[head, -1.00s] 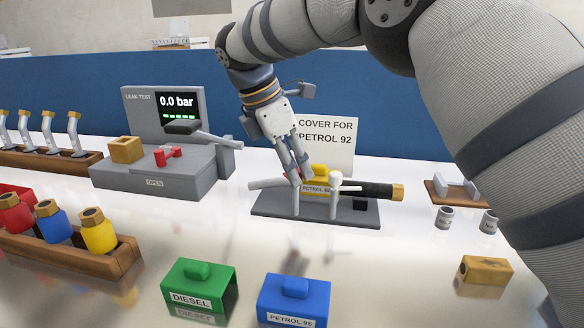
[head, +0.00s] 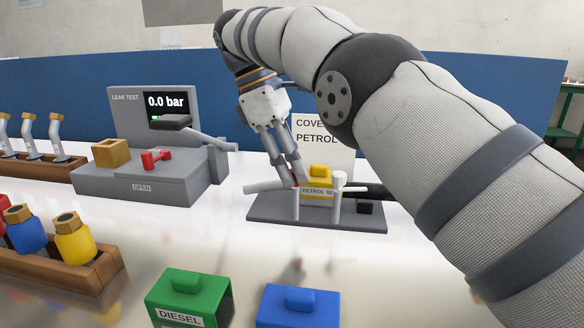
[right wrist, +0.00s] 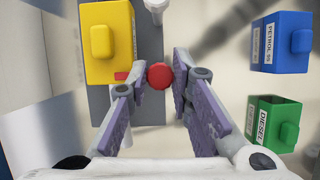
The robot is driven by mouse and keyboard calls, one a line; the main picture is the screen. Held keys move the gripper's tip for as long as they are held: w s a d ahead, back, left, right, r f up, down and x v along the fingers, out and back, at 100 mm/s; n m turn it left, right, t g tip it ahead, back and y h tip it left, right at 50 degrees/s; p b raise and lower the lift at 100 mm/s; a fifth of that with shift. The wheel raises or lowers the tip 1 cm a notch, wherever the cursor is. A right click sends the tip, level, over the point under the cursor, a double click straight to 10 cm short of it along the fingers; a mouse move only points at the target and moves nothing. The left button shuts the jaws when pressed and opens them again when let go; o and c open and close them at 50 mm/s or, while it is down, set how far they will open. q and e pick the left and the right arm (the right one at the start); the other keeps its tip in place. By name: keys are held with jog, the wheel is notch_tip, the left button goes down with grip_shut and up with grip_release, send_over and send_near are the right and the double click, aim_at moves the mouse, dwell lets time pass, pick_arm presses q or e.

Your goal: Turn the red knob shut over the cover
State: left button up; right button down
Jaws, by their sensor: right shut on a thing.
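The red knob (right wrist: 160,76) shows in the right wrist view between the fingertips of my right gripper (right wrist: 161,72). My right gripper also shows in the head view (head: 298,181), where its fingers hide most of the knob. The gripper is shut on the knob. The yellow cover (head: 318,189) labelled PETROL 92 sits over the pipe on the grey stand (head: 270,212), just right of the fingers. In the right wrist view the yellow cover (right wrist: 108,40) is left of the knob, with a small red piece (right wrist: 121,76) at its edge. My left gripper is out of view.
A green DIESEL cover (head: 190,290) and a blue cover (head: 298,302) stand at the front. The leak tester (head: 150,175) reads 0.0 bar behind left. A wooden rack (head: 62,272) with coloured fittings is at left. A sign (head: 310,142) stands behind the stand.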

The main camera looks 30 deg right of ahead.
jog(key=shift+f, duration=0.1)
dwell(0.4)
jog(key=c, duration=1.4)
grip_release()
jog(key=shift+c, duration=0.2)
